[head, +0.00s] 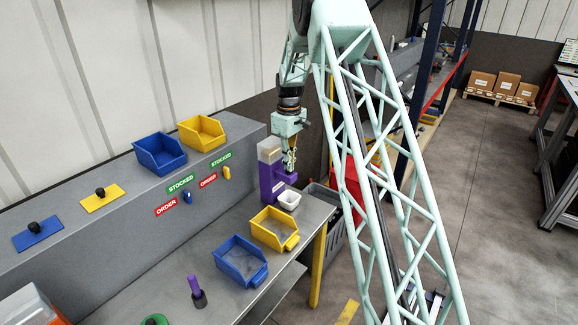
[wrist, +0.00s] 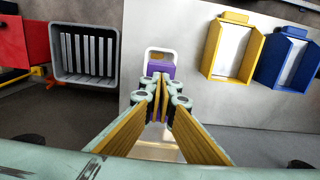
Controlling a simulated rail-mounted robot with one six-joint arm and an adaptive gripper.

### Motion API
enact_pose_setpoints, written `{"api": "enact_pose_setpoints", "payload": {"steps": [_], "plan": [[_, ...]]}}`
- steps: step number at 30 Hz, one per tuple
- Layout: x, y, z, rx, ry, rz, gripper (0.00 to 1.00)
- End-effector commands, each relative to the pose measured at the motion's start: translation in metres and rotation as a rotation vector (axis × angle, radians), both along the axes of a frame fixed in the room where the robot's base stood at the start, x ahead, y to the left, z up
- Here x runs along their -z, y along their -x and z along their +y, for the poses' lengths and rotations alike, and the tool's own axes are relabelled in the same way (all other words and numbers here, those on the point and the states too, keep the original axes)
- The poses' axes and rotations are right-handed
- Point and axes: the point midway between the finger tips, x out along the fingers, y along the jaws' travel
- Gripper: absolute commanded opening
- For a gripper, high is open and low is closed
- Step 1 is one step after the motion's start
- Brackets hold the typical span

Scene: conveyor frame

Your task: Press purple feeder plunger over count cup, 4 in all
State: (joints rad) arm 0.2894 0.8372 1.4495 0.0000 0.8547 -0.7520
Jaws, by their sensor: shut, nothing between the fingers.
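The purple feeder (head: 267,184) stands at the far right end of the grey bench, with a clear hopper (head: 269,150) on top. The white count cup (head: 288,199) sits at its front foot; its rim also shows in the wrist view (wrist: 148,54). My gripper (head: 290,172) is pointed down at the feeder's upper front, over the cup side. In the wrist view my gripper (wrist: 161,84) is shut and empty, its fingertips just in front of the purple feeder (wrist: 161,69). The plunger is hidden behind the fingers, so I cannot tell whether they touch it.
A yellow bin (head: 273,240) and a blue bin (head: 240,272) sit on the bench near the cup. A purple peg (head: 193,285) stands nearer the camera. The raised ledge holds bins, knobs and switches. A grey crate (wrist: 86,78) stands beyond the bench end.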

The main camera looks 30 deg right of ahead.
Motion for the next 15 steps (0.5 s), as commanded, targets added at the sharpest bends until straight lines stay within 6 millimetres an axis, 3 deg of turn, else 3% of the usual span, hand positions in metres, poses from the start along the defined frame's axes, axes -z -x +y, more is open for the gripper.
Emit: {"api": "enact_pose_setpoints", "payload": {"steps": [15], "plan": [[-0.021, 0.0, 0.0, 0.0, 0.0, 0.0, 0.0]]}}
